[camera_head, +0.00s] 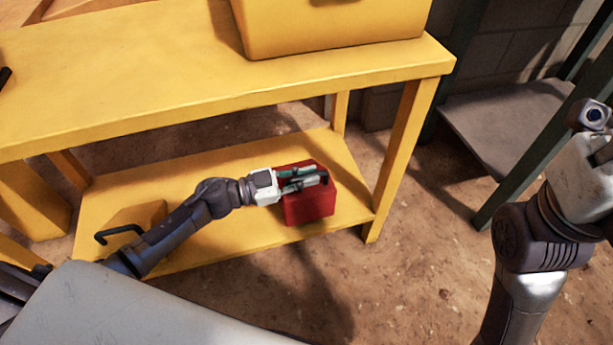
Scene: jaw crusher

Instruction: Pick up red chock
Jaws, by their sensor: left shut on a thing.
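The red chock (309,207) is a red block on the right part of the yellow table's lower shelf (230,225). My left gripper (322,178) reaches in from the left over the shelf and is shut on the top of the chock. The fingers cover part of the chock's upper face. I cannot tell whether its underside still touches the shelf. My right arm (530,260) shows at the right edge, but its gripper is outside the picture.
A yellow chock-like block (140,214) with a black handle sits on the shelf's left. The yellow tabletop (150,70) overhangs the shelf, with a yellow box (330,30) on it. A table leg (400,160) stands right of the red chock. A grey platform (510,125) is farther right.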

